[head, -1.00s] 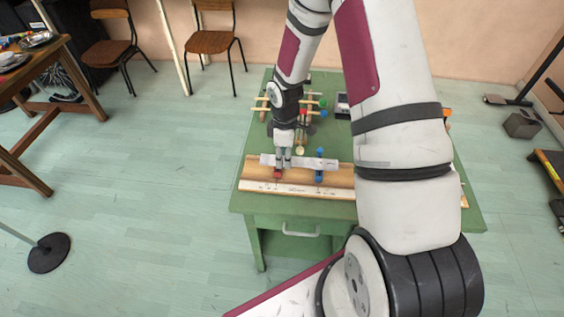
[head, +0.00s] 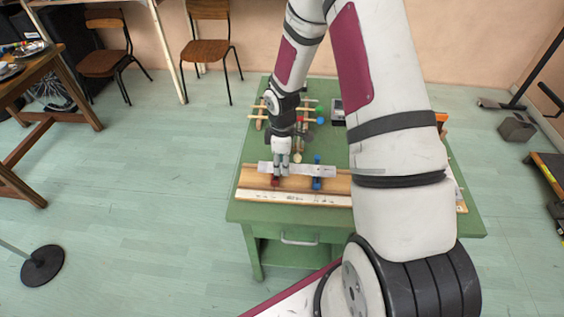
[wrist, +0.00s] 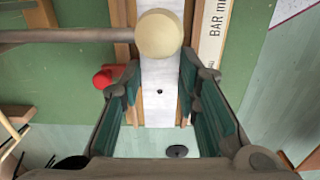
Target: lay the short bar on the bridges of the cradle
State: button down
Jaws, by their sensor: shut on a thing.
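My gripper (head: 281,168) is shut on the short bar (head: 320,170), a flat pale grey strip, near its left part. In the wrist view the bar (wrist: 159,108) runs between my two fingers, with a dark hole in it. The wooden cradle (head: 246,180) lies along the front of the green table. Its red bridge (head: 275,182) shows just below my fingers and its blue bridge (head: 317,184) farther right.
A mallet with a round cream head (wrist: 160,34) crosses the wrist view in front of the bar. A rack with coloured mallet heads (head: 319,108) stands behind on the green table (head: 262,215). A white lettered strip (head: 290,198) runs along the cradle's front. My arm hides the table's right part.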

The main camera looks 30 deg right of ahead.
jog(key=shift+f, duration=0.15)
jog(key=c, duration=1.1)
grip_release()
jog(key=s+a+r+m+t+h, duration=0.1)
jog(key=s+r+m, duration=0.15)
jog(key=r, duration=0.75)
jog(key=s+a+r+m+t, duration=0.1)
jog(key=s+a+r, duration=0.15)
jog(key=r, duration=0.75)
jog(key=s+a+r+m+h, duration=0.1)
jog(key=s+r+m, duration=0.15)
jog(key=r, duration=0.85)
jog(key=s+a+r+m+t, duration=0.1)
jog(key=s+r, duration=0.1)
jog(key=s, duration=0.3)
jog(key=s+a+r+m+t+y, duration=0.1)
jog(key=s+a+r+m, duration=0.1)
jog(key=s, duration=0.3)
jog(key=s+a+r+m+t+y, duration=0.1)
jog(key=s+r+m, duration=0.1)
jog(key=s, duration=0.3)
jog(key=shift+a+r, duration=0.4)
jog(key=shift+r, duration=0.4)
